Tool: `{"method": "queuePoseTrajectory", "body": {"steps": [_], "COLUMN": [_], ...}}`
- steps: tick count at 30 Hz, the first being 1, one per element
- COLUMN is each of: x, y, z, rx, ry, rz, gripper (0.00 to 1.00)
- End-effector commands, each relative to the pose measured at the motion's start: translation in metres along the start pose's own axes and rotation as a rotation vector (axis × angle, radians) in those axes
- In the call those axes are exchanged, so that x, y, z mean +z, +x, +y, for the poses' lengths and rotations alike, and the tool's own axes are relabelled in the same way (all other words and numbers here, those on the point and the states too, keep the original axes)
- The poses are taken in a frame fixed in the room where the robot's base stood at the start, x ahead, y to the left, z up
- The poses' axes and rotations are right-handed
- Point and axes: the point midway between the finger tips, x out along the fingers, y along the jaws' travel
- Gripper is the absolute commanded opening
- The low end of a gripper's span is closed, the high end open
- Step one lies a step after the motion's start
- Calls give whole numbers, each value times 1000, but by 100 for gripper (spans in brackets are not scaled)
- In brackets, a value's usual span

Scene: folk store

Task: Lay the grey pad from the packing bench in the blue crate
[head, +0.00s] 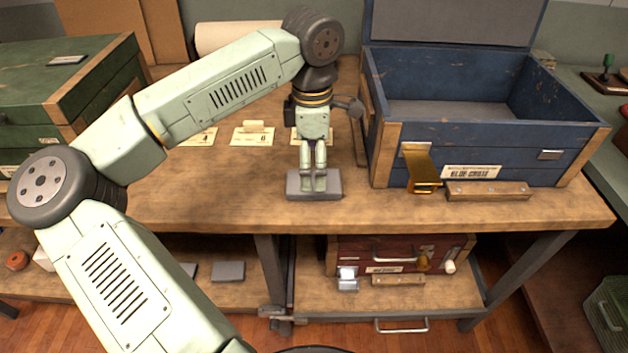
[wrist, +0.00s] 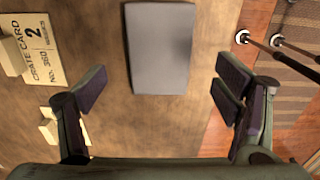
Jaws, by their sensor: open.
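The grey pad (head: 326,184) lies flat near the front edge of the packing bench (head: 225,198), left of the blue crate. My gripper (head: 313,186) points down at the pad, in front of and partly covering it in the head view. In the wrist view the pad (wrist: 158,48) shows between and beyond the open fingers of my gripper (wrist: 163,90), with nothing held. The blue crate (head: 485,133) stands on the bench at right with its lid raised at the back. Its visible inside is bare. A brass latch hangs on its front.
A closed green crate (head: 65,95) stands at far left. A wooden strip (head: 488,191) sits before the blue crate. A red case (head: 400,251) and other grey pads (head: 228,271) are on the lower shelf.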

Motion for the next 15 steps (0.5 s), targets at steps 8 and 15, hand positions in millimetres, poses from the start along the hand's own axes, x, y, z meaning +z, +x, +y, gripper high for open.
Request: {"method": "queuePoseTrajectory", "body": {"steps": [8, 15], "x": [-2, -2], "y": [38, 45], "z": [0, 0], "rx": [-2, 0], "ry": [0, 0], "rz": [-2, -1], "gripper": [83, 83]}}
